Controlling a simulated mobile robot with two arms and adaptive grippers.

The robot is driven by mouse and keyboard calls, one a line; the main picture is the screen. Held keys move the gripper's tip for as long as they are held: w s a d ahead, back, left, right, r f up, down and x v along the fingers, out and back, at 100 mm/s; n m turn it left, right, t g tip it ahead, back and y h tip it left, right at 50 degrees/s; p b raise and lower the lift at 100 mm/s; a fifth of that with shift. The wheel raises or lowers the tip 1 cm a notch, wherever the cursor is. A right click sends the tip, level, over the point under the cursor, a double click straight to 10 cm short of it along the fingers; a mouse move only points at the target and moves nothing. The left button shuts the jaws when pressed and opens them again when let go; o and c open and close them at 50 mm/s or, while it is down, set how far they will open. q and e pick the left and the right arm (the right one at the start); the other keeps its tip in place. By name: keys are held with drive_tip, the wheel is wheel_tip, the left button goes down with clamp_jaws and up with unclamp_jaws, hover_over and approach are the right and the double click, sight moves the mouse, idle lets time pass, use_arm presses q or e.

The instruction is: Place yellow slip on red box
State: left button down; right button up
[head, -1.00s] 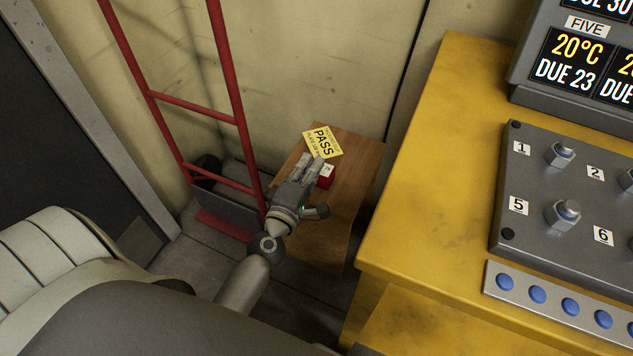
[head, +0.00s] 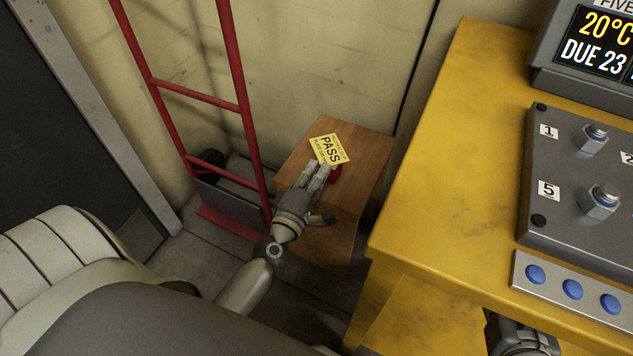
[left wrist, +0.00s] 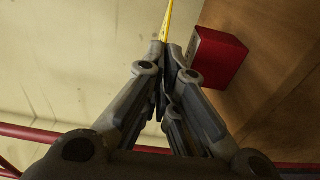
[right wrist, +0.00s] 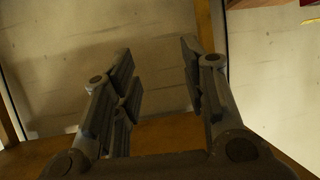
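The yellow slip (head: 328,150), printed PASS, is at the tips of my left gripper (head: 322,168) in the head view. In the left wrist view the slip (left wrist: 167,20) shows edge-on, pinched between the closed fingertips (left wrist: 166,48). The red box (head: 335,174) sits on the wooden stand, partly hidden behind the gripper and slip. In the left wrist view the red box (left wrist: 218,60) is just right of the fingertips, with a gap between it and the slip. My right gripper (right wrist: 160,75) has its fingers apart with nothing between them.
The wooden stand (head: 365,160) stands against the wall. A red hand truck (head: 235,90) is left of it. The yellow bench (head: 440,160) with a grey panel (head: 565,180) is on the right. Part of my right arm shows below the bench top.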

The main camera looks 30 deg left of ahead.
use_arm(q)
wheel_tip(320, 180, down, 2)
drive_tip(key=shift+f+b, duration=0.1)
drive_tip(key=shift+b, duration=0.7)
drive_tip(key=shift+f+b, duration=0.55)
drive_tip(key=shift+f, duration=0.05)
use_arm(e)
wheel_tip(320, 180, up, 12)
drive_tip(key=w+a+t+y, duration=0.2)
drive_tip(key=t, duration=0.5)
drive_tip(key=shift+a+r+t, duration=0.15)
drive_tip(key=shift+r+t, duration=0.05)
drive_tip(key=shift+t, duration=0.1)
use_arm(q)
drive_tip(key=shift+f, duration=0.1)
use_arm(e)
drive_tip(key=shift+w+r, duration=0.1)
use_arm(q)
drive_tip(key=shift+f, duration=0.1)
drive_tip(key=c, duration=2)
unclamp_jaws()
drive_tip(key=shift+c, duration=0.2)
drive_tip(key=o, duration=0.4)
use_arm(e)
drive_tip(key=shift+r, duration=0.3)
